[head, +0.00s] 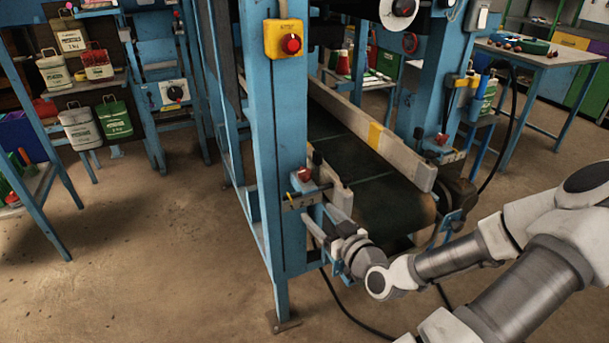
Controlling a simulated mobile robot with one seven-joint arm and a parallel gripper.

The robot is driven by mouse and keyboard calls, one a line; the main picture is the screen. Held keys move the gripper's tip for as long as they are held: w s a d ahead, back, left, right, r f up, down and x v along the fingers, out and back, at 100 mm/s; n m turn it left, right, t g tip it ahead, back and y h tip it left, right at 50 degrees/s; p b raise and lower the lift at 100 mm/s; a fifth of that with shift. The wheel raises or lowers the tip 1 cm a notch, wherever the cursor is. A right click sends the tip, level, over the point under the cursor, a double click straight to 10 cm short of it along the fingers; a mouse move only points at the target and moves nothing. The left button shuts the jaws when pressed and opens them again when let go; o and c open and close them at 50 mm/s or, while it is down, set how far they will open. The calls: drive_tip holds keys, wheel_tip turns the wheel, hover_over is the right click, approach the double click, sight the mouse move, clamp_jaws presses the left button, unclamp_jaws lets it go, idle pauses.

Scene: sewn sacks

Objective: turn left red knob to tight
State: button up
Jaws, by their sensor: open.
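The left red knob (304,174) sits on a small metal bracket with a scale (307,198) on the front blue post, at the near left end of the conveyor. A similar right red knob (441,139) is on the post across the belt. My gripper (323,222) is just below and right of the left knob, close to the bracket and the conveyor's end. It is open and appears apart from the knob. Its fingers are small here and partly lost among the blue and grey conveyor parts. The knob's exact setting is too small to read.
The dark conveyor belt (364,172) runs back between pale side rails (385,154). A yellow box with a red button (284,39) is higher on the front post. Black cables lie on the floor. Sack shelves stand at the left; the left floor (150,250) is clear.

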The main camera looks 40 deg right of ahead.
sight(308, 176)
drive_tip(key=w+d+b, duration=0.2)
drive_tip(key=w, duration=0.3)
drive_tip(key=w+d+r+m+h+b, duration=0.1)
drive_tip(key=w+d, duration=0.1)
drive_tip(key=w, duration=0.3)
drive_tip(key=w+d+h+b, duration=0.1)
drive_tip(key=w+d+b, duration=0.1)
drive_tip(key=w, duration=0.3)
drive_tip(key=shift+w+d+r+t+b, duration=0.1)
drive_tip(key=shift+d+r+t+b, duration=0.05)
drive_tip(key=shift+r+t+b, duration=0.2)
clamp_jaws()
